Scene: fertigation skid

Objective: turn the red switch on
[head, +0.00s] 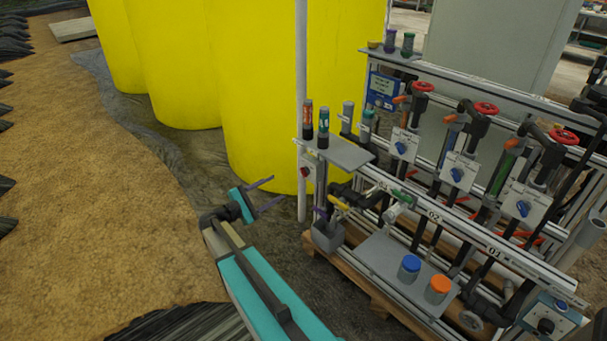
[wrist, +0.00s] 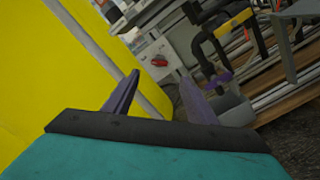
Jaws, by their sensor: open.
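The red switch (head: 305,171) is a small red knob on a pale box at the left end of the skid, beside a white post. It also shows in the wrist view (wrist: 158,61), just beyond and between my fingertips. Which way the knob is turned is too small to tell. My gripper (head: 277,190) is open, with two purple fingers pointing toward the box. In the wrist view my gripper (wrist: 157,78) has nothing between its fingers, and appears apart from the switch.
Large yellow tanks (head: 262,100) stand behind the white post (head: 301,90). A grey shelf (head: 338,152) with small bottles sits above and right of the switch. A yellow-handled valve (head: 338,202) and a grey container (head: 328,237) are right and below. Open ground lies left.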

